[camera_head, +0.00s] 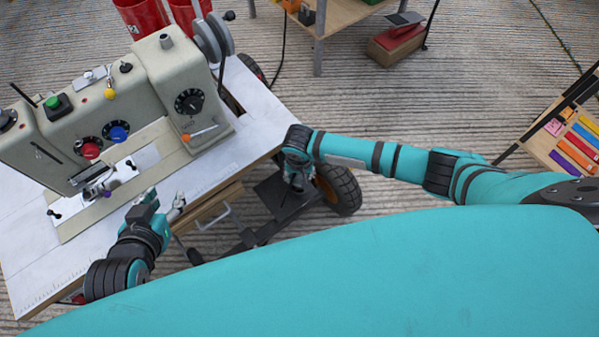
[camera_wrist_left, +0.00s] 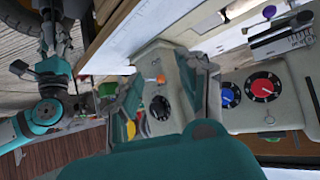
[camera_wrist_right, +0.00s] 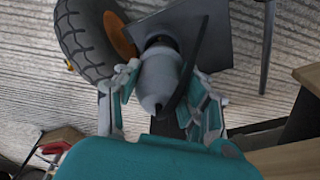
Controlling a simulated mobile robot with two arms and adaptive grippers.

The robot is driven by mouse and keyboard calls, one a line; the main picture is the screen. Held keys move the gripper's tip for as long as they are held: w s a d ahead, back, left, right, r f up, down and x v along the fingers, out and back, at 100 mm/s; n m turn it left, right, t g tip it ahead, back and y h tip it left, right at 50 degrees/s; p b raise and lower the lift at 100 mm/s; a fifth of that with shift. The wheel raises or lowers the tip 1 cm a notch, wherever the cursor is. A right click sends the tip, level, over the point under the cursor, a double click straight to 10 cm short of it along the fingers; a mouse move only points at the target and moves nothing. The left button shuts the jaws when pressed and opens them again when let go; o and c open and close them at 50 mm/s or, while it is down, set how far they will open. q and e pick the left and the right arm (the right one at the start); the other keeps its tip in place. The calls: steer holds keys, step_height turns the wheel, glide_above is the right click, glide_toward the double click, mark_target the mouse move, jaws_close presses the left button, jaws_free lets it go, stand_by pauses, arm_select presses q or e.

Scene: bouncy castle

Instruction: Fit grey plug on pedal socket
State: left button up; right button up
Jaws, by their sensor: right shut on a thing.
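The grey plug (camera_wrist_right: 158,82) is a bottle-shaped piece, seen in the right wrist view with a dark cable beside it. My right gripper (camera_wrist_right: 165,98) is shut on it, one finger on each side. In the head view this gripper (camera_head: 297,182) points down over the dark pedal plate (camera_head: 272,198) beside the table. In the right wrist view the plug's far end meets a dark ring on the pedal plate (camera_wrist_right: 212,28); I cannot tell if it is seated in the socket. My left gripper (camera_head: 163,203) is open and empty above the table's front edge; its fingers (camera_wrist_left: 168,85) stand apart.
A large sewing machine (camera_head: 130,110) stands on the white table (camera_head: 25,262). A black wheel (camera_head: 338,188) with an orange hub is right beside the pedal. A drawer with a handle (camera_head: 212,219) sits under the table edge. The floor (camera_head: 400,110) to the right is mostly clear.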

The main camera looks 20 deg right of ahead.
arm_select(q)
steer(key=shift+s, duration=0.1)
steer(key=shift+s+a+f+g+p, duration=0.2)
steer(key=shift+s+f+g, duration=0.25)
steer(key=shift+s, duration=0.15)
steer(key=shift+s+a+f+g+p, duration=0.15)
steer(key=shift+s+a+f+g, duration=0.05)
steer(key=shift+s+f+g, duration=0.3)
steer(key=shift+s+a, duration=0.1)
steer(key=shift+s, duration=0.1)
steer(key=shift+s+a+f+y, duration=0.1)
steer(key=shift+s+f+y, duration=0.05)
steer(key=shift+s+y, duration=0.15)
steer(key=shift+f+g, duration=0.1)
steer(key=shift+g, duration=0.15)
steer(key=shift+w, duration=0.2)
arm_select(e)
steer(key=shift+f, duration=0.3)
arm_select(q)
steer(key=shift+w+r, duration=0.2)
steer(key=shift+w, duration=0.05)
arm_select(e)
steer(key=shift+f, duration=0.2)
arm_select(q)
steer(key=shift+w+d+r+t, duration=0.3)
steer(key=shift+w+r+t, duration=0.2)
steer(key=shift+t, duration=0.1)
arm_select(e)
steer(key=shift+f, duration=0.25)
